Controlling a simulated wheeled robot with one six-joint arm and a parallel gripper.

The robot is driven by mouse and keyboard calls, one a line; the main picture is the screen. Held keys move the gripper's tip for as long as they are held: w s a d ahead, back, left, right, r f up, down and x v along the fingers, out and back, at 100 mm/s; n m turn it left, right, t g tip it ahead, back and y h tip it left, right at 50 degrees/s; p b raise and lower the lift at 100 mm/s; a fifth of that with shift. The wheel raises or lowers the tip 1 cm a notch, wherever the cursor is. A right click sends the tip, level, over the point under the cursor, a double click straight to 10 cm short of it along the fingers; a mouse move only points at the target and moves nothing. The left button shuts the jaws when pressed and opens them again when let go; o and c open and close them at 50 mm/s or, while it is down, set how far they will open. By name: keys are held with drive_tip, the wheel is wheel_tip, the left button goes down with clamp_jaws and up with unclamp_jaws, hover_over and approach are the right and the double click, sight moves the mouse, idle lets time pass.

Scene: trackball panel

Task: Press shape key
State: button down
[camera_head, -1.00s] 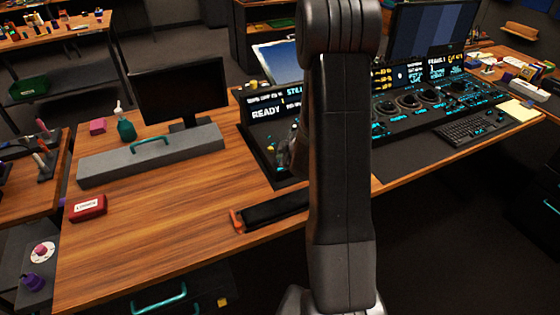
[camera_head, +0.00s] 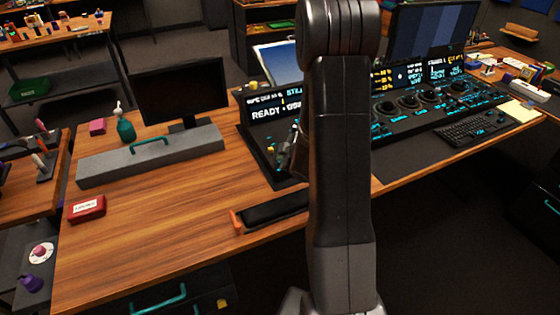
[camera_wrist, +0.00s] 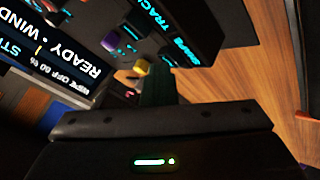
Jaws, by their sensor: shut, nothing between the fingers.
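The trackball panel is a dark console (camera_head: 258,137) on the wooden desk, with a screen (camera_head: 268,112) reading "READY" at its back. In the wrist view the panel shows sideways, with its screen (camera_wrist: 62,62) at upper left. A yellow key (camera_wrist: 140,66), a purple key (camera_wrist: 112,40) and a glowing cyan label (camera_wrist: 187,52), perhaps "SHAPE", are near the middle. My gripper (camera_wrist: 157,88) is shut and empty, its narrow dark fingers close to the yellow key. I cannot tell whether they touch anything. In the head view my arm hides much of the panel's right part.
A black pad with orange ends (camera_head: 272,210) lies in front of the panel. A grey case (camera_head: 150,157), a dark monitor (camera_head: 180,88) and a red box (camera_head: 86,208) stand to the left. A keyboard (camera_head: 470,128) is at right.

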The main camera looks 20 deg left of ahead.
drive_tip(key=shift+r+p, duration=0.75)
drive_tip(key=shift+r, duration=0.1)
wheel_tip(320, 180, up, 5)
drive_tip(key=p, duration=0.4)
drive_tip(key=shift+p, duration=0.35)
idle(1.9)
